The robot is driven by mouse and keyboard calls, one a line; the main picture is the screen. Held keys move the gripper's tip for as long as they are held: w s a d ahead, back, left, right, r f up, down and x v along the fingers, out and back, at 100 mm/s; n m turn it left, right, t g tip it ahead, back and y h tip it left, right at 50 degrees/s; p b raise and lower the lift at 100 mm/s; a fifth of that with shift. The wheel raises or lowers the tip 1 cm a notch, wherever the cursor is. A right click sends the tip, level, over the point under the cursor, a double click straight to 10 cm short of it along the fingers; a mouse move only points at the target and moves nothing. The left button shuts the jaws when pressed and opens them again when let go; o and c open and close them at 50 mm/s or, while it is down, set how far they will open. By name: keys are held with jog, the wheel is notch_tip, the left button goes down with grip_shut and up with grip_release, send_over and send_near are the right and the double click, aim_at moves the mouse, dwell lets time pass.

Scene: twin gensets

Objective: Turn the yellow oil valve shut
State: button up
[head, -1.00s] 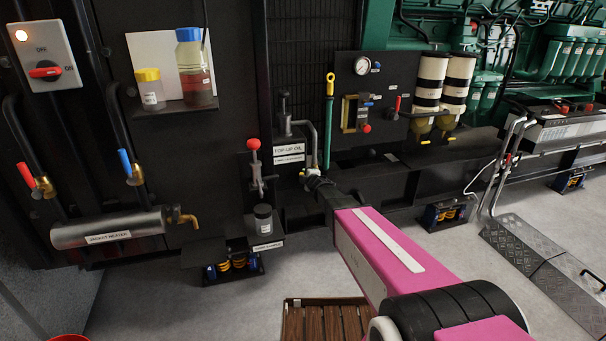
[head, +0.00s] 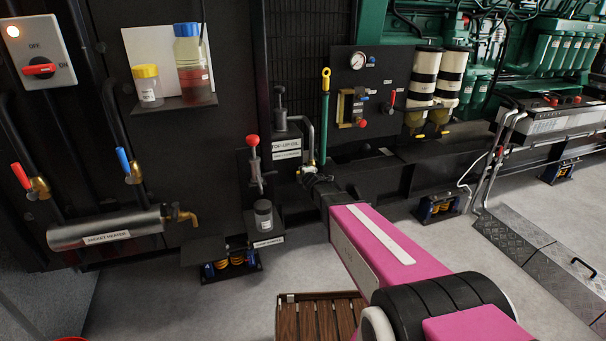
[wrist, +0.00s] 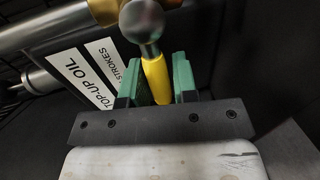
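The yellow oil valve's lever (wrist: 156,82) shows in the wrist view, with a dark round knob (wrist: 141,20) at its upper end. In the head view my gripper (head: 314,182) is at the brass valve body (head: 308,169), on the pipe right of the TOP-UP OIL label (head: 285,145). The lever is hidden there behind the gripper. The brass part also shows at the top of the wrist view (wrist: 103,10).
A red-knobbed hand pump (head: 253,160) and a dark jar (head: 263,215) stand left of the gripper. A green rod with a yellow eye (head: 325,115) hangs just behind it. A gauge panel (head: 375,95) is to the right. A wooden slatted crate (head: 318,318) sits on the floor below.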

jog(key=o, duration=0.3)
jog(key=shift+s, duration=0.15)
jog(key=v, duration=1)
jog(key=shift+s, duration=0.25)
jog(key=shift+d+r, duration=0.1)
jog(key=s+d+f+m+g+h, duration=0.4)
jog(key=s+d+m+g+h, duration=0.3)
jog(key=d+m, duration=0.4)
jog(key=s+f+m+g+y, duration=0.2)
jog(key=s+m+g, duration=0.6)
jog(key=s, duration=1)
jog(key=shift+s+a+m+y, duration=0.2)
jog(key=shift+s+m+y, duration=0.1)
jog(key=shift+m, duration=0.9)
